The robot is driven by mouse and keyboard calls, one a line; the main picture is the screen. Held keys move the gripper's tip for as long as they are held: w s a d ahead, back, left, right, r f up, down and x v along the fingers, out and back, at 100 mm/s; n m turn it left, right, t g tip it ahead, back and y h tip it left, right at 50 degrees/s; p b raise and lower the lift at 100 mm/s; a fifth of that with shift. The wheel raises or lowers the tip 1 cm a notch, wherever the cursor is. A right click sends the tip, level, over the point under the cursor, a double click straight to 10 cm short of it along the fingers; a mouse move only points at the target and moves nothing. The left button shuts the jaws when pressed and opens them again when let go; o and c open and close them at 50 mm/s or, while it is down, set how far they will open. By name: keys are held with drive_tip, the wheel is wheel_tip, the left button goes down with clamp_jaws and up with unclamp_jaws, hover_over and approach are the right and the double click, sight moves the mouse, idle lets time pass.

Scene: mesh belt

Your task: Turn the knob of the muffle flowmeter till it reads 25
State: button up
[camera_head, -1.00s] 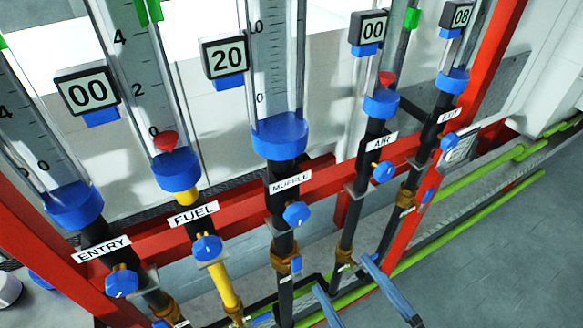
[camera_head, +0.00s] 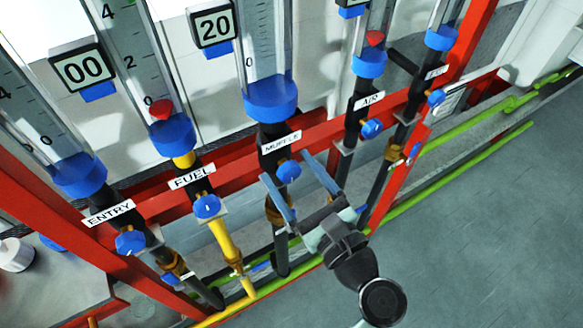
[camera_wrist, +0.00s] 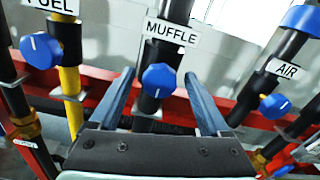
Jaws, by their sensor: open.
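The blue muffle knob (camera_head: 288,172) sits on the dark pipe under the MUFFLE label (camera_head: 281,142). In the wrist view the knob (camera_wrist: 159,77) shows a white mark and lies ahead of my fingertips, between their lines. The muffle flowmeter (camera_head: 270,95) has a blue base and a display (camera_head: 213,26) at its upper left reading 20. My gripper (camera_head: 292,168) is open and empty, its two blue-grey fingers pointing at the knob from either side. Whether a finger touches the knob I cannot tell.
A red rail (camera_head: 236,168) runs behind the pipes. The grey floor (camera_head: 480,240) at right is clear.

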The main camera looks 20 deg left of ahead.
drive_tip(key=shift+a, duration=0.1)
clamp_jaws()
idle(0.4)
drive_tip(key=shift+n, duration=0.3)
drive_tip(key=n+b, duration=0.1)
drive_tip(key=n, duration=0.3)
drive_tip(key=shift+f+b, duration=0.15)
drive_tip(key=shift+b, duration=0.25)
drive_tip(key=shift+w+n+b, duration=0.1)
drive_tip(key=shift+n+b, duration=0.85)
drive_tip(key=shift+n, duration=1.05)
unclamp_jaws()
